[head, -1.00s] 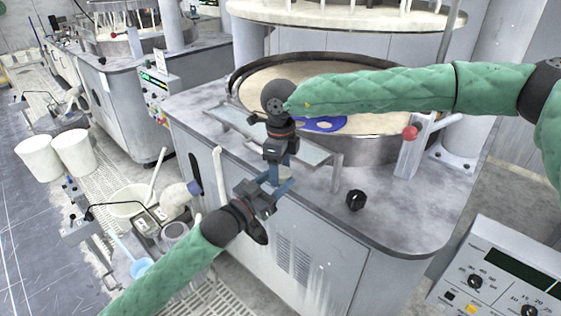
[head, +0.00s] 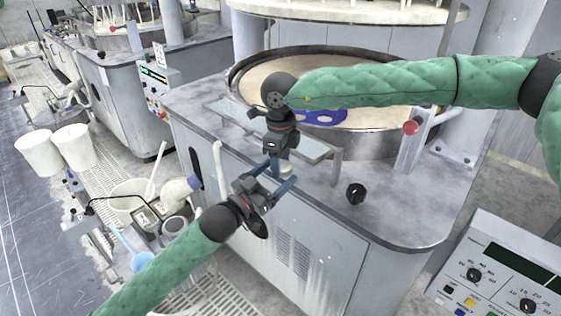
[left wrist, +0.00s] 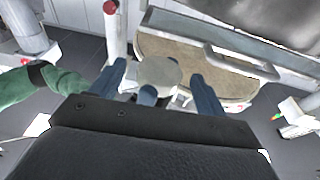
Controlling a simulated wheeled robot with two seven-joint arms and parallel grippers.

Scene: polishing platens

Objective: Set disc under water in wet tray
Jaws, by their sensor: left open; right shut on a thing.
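A small pale round disc (left wrist: 158,72) shows between the fingers of my left gripper in the left wrist view. In the head view its pale edge (head: 287,169) shows at the tips of my right gripper (head: 280,167), which points down and is shut on it. My left gripper (head: 274,178) is open, its fingers on either side of the disc and apart from it. A narrow tray (head: 316,150) with a pale, glassy surface stands in front of the round platen, behind my right gripper. My right gripper hides the tray's middle.
The tan platen (head: 375,122) carries a blue holed carrier (head: 325,118). A red button on a post (head: 410,127) and a black knob (head: 356,193) stand on the machine top. White buckets (head: 38,153) are at left. A control panel (head: 500,275) is at lower right.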

